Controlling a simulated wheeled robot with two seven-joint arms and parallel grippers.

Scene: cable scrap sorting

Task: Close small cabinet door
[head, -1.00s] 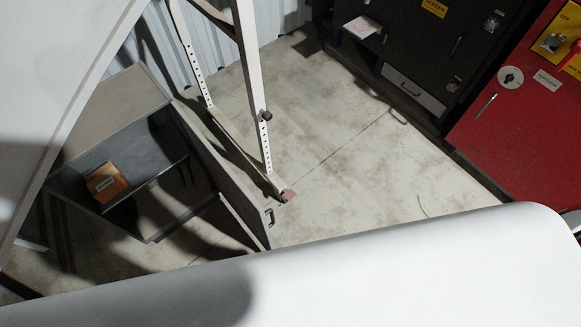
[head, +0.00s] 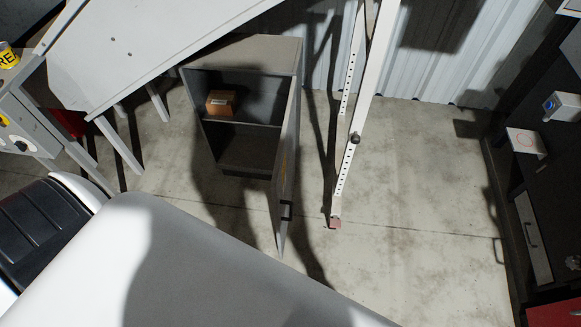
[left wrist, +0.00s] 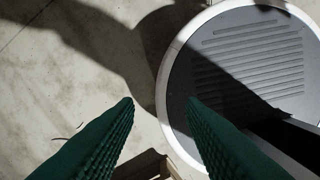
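The small grey cabinet (head: 255,50) stands on the floor left of centre in the head view. Its door (head: 289,165) is open, hinged on the cabinet's right side and swung out toward me, with a dark handle (head: 286,211) near its free edge. A brown box (head: 221,102) sits on the upper shelf inside. My left gripper (left wrist: 160,101) shows in the left wrist view as two green ridged fingers, apart and empty above the floor. It is not visible in the head view and touches nothing I can see. My right gripper is in neither view.
A white perforated metal frame (head: 349,150) stands just right of the open door. A dark cabinet (head: 548,190) is at the far right. A white slanted surface partly overhangs the small cabinet. Bare concrete floor (head: 420,220) lies between the frame and dark cabinet.

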